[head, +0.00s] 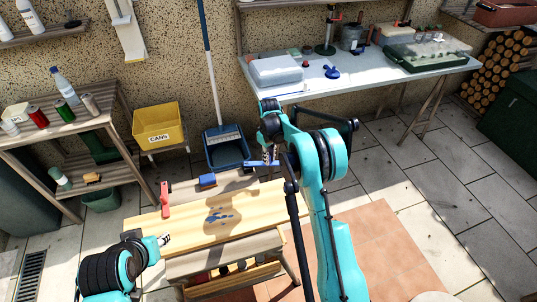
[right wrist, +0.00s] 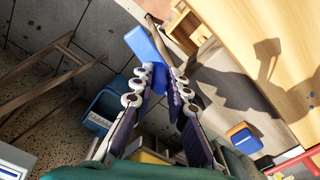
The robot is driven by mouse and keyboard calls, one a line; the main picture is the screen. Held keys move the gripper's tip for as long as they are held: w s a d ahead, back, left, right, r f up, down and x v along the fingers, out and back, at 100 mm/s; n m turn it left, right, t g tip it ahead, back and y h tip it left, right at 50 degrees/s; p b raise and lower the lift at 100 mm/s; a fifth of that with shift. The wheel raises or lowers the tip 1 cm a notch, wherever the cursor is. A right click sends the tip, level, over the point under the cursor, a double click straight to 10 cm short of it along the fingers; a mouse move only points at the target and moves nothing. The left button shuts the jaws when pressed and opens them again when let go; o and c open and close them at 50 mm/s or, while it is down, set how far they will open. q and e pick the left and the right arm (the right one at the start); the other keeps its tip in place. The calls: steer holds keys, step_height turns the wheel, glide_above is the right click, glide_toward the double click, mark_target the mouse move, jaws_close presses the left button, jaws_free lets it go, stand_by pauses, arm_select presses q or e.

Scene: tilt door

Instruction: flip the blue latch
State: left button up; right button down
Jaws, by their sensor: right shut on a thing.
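A blue latch piece (head: 262,163) shows at the far right end of the wooden bench top (head: 185,236). My right gripper (head: 270,153) comes down on it from above and is shut on it. In the right wrist view the blue latch (right wrist: 146,45) shows between and beyond the fingertips of my right gripper (right wrist: 160,76). The fingers hide part of it. My left gripper (head: 165,239) is over the left part of the bench, away from the latch. It is too small to tell whether it is open.
A blue block (head: 207,180) and a red piece (head: 165,198) are at the bench's far edge. Blue marks (head: 222,216) lie on the bench top. Behind are a blue dustpan (head: 226,148), a yellow bin (head: 158,126) and a cluttered table (head: 355,77). Tiled floor is clear at right.

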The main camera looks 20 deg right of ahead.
steer(key=s+a+m, duration=0.2)
steer(key=m, duration=0.1)
steer(key=s+a+m, duration=0.2)
steer(key=m, duration=0.2)
steer(key=s+a+m, duration=0.1)
steer(key=s+m, duration=0.1)
steer(key=m, duration=0.2)
steer(key=shift+s+a, duration=0.1)
steer(key=shift+a, duration=0.3)
steer(key=shift+s+a+m, duration=0.15)
steer(key=shift+a+m, duration=0.6)
steer(key=shift+m, duration=0.2)
steer(key=shift+s+a+m, duration=0.1)
steer(key=shift+a+m, duration=0.6)
steer(key=shift+m, duration=0.25)
steer(key=c, duration=1.5)
jaws_free()
steer(key=shift+a, duration=0.1)
steer(key=shift+r, duration=0.15)
step_height(320, 180, up, 12)
steer(key=shift+f, duration=0.15)
